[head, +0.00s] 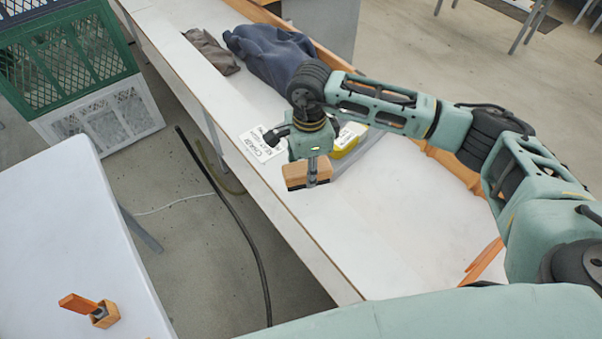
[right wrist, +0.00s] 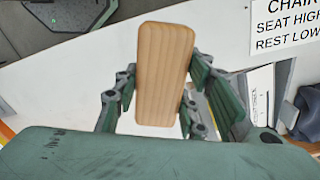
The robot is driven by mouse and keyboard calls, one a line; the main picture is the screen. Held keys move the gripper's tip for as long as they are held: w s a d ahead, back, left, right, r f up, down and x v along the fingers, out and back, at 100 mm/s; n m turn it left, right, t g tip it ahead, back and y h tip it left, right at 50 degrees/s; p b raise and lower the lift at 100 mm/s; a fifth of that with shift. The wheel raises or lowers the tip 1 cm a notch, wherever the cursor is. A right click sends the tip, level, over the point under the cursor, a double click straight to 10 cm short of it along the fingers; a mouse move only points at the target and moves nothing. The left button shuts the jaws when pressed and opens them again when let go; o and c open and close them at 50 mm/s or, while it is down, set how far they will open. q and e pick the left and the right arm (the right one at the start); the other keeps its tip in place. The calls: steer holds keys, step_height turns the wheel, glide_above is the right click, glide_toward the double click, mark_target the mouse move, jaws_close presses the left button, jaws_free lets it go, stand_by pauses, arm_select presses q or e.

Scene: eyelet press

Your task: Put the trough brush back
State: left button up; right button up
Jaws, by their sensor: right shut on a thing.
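The trough brush, seen as a light wooden block (head: 296,175), is in my right gripper (head: 316,176) above the white bench. In the right wrist view the block (right wrist: 163,70) stands nearly upright between the green-padded fingers of the right gripper (right wrist: 165,95), which are shut on it. No bristles can be made out. My left gripper is not in view.
A white bench (head: 400,245) with wooden edging runs below the arm. A printed card (head: 262,144), a yellow item (head: 348,143) and dark cloth (head: 268,55) are on it. A white table (head: 60,230) at left bears a small wooden box (head: 106,315) with an orange piece.

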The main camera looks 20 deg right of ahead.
mark_target(302, 179)
steer(key=shift+w+a+f, duration=0.4)
steer(key=shift+w+a, duration=0.1)
steer(key=shift+a, duration=0.05)
step_height(302, 179, down, 4)
steer(key=shift+r+p, duration=0.15)
steer(key=shift+p, duration=0.8)
steer(key=shift+f, duration=0.2)
steer(key=shift+f+b, duration=0.25)
steer(key=shift+b, duration=0.1)
steer(key=o, duration=1.2)
steer(key=shift+r, duration=0.1)
